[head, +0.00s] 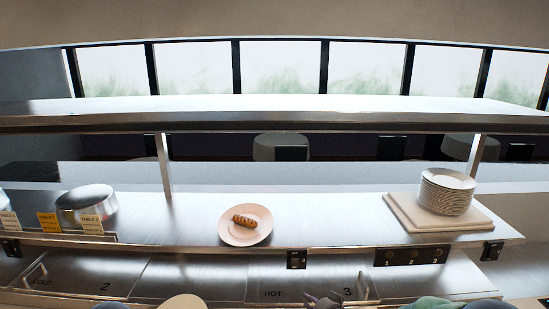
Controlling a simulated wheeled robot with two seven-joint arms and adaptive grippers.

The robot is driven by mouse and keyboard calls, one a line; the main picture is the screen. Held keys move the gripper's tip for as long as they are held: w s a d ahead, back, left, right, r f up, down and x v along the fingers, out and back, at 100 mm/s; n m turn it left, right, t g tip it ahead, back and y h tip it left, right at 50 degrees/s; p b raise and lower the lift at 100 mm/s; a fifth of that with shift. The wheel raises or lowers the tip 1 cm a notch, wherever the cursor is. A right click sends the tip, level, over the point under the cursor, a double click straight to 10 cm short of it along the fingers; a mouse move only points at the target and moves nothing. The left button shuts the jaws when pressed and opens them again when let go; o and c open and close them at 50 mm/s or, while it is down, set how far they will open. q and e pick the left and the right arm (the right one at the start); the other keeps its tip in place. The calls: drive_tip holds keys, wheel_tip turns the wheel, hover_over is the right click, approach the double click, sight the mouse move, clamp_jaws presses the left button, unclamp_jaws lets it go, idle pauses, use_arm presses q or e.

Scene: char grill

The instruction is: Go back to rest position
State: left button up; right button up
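A white plate (232,236) sits on the steel shelf in the middle of the head view. A browned sausage-like piece of food with dark grill marks (245,221) lies on it. My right gripper (323,299) shows as a small dark shape at the bottom edge, just in front of the counter panel marked HOT. It is apart from the plate, which is farther back and to the left. Most of this gripper is cut off by the frame, so its fingers cannot be made out clearly. My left gripper is not in view.
A stack of white plates (446,195) stands on a pale board (402,212) at the right. A round metal lid (86,204) and small table signs (48,222) are at the left. The steel shelf (330,222) has free room between plate and board. An upper shelf (280,106) spans above.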

drive_tip(key=s+d+f+n+g+h, duration=0.1)
drive_tip(key=s+f+g, duration=0.2)
drive_tip(key=s+f, duration=0.55)
drive_tip(key=s+f+n+g, duration=0.15)
drive_tip(key=s+f, duration=0.35)
drive_tip(key=f, duration=0.6)
drive_tip(key=s+f+n+g, duration=0.25)
drive_tip(key=s+f, duration=0.25)
drive_tip(key=s, duration=0.6)
drive_tip(key=s+f+n+g, duration=0.1)
drive_tip(key=s+f+g, duration=0.35)
drive_tip(key=s, duration=0.65)
wheel_tip(320, 180, down, 23)
drive_tip(key=a+b, duration=0.2)
drive_tip(key=b, duration=2.2)
drive_tip(key=shift+w+a+n, duration=0.25)
drive_tip(key=shift+w+n, duration=0.15)
drive_tip(key=shift+w, duration=0.05)
